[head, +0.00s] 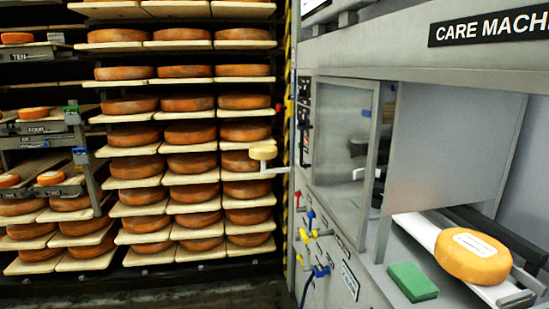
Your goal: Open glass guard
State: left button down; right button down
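The care machine (470,62) fills the right side of the head view. A framed, see-through glass guard (340,150) stands upright on its left front, with a grey metal post (386,215) along its right edge. To the right of the post is a large plain grey panel (445,140); I cannot tell whether it is part of the guard. Below this panel the machine is open, and its bed shows. Dark and white parts show behind or beside the glass, too small to make out. I see neither of my grippers.
An orange cheese wheel (473,257) with a white label lies on the machine bed near a green block (412,281). Coloured knobs (311,233) are on the machine front. Racks of cheese wheels (190,133) fill the left.

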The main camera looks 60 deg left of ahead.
aim_at(379, 87)
jog(key=u, duration=1.55)
